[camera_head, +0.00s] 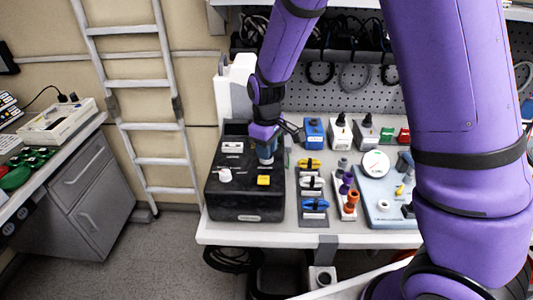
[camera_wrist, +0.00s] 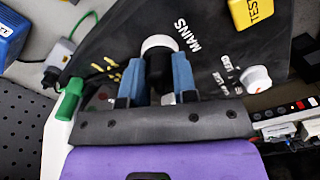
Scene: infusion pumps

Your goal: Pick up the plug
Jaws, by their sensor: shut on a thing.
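The plug (camera_wrist: 160,62), a black cylinder with a white end, sits between the two blue fingers of my gripper (camera_wrist: 158,82) in the wrist view. The fingers are shut on its sides. Beyond it lies the black panel marked MAINS. In the head view my gripper (camera_head: 265,153) is over the back right of the black box (camera_head: 245,200) on the bench. The plug is mostly hidden there by the gripper. I cannot tell whether the plug touches the box.
The box carries a white knob (camera_head: 225,175) and a yellow TEST block (camera_head: 264,180). To its right stand coloured clips (camera_head: 313,183), orange and purple pegs (camera_head: 350,196) and a light-blue case (camera_head: 378,208). A green connector (camera_wrist: 70,100) is close to my gripper's left side. A pegboard (camera_head: 345,95) stands behind.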

